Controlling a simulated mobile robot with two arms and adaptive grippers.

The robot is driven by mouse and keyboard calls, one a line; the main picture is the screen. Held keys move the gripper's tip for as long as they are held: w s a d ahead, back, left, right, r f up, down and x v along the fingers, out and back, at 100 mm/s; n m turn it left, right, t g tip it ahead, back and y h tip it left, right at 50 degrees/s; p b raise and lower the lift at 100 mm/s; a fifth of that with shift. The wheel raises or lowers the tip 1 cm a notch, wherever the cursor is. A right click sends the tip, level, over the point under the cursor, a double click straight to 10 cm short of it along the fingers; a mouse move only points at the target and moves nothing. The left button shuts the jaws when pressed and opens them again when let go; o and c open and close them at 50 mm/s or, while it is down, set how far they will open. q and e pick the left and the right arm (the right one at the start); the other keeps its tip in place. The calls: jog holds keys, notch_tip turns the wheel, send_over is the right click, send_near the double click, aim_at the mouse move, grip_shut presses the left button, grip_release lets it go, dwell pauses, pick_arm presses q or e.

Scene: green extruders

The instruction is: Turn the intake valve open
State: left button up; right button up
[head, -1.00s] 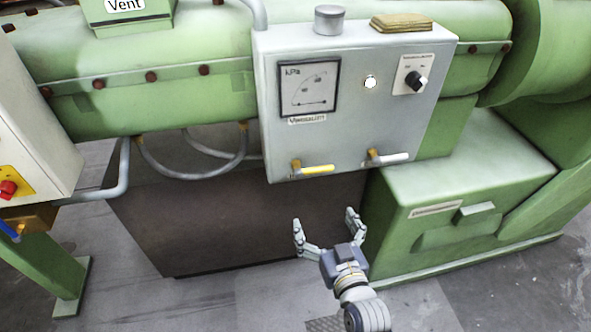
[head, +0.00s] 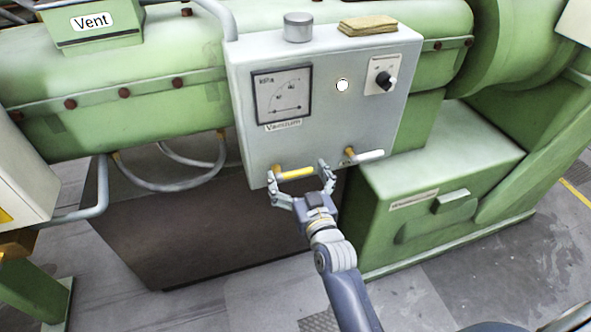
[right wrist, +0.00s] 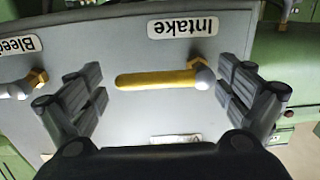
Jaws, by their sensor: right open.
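The intake valve is the yellow handle (head: 297,174) at the lower edge of the grey control box (head: 320,110). The handle points right, roughly level along the box edge, from a brass fitting. In the right wrist view the yellow handle (right wrist: 155,80) lies under an upside-down "Intake" label (right wrist: 183,27). My right gripper (head: 300,180) is open, its fingers on either side of the handle, one near each end. In the right wrist view a gap shows between each finger and the handle, and contact is not visible. My left gripper is not in view.
The bleed valve (head: 365,157), with a pale handle, sits just right of the intake valve; its "Bleed" label (right wrist: 14,45) shows in the wrist view. A gauge (head: 282,95) and a knob (head: 384,79) are above. A green housing (head: 430,170) stands right of my arm.

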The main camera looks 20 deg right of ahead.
jog(key=shift+w, duration=0.4)
jog(key=shift+c, duration=0.6)
jog(key=c, duration=1.5)
jog(key=shift+o, duration=0.2)
jog(key=shift+r, duration=0.1)
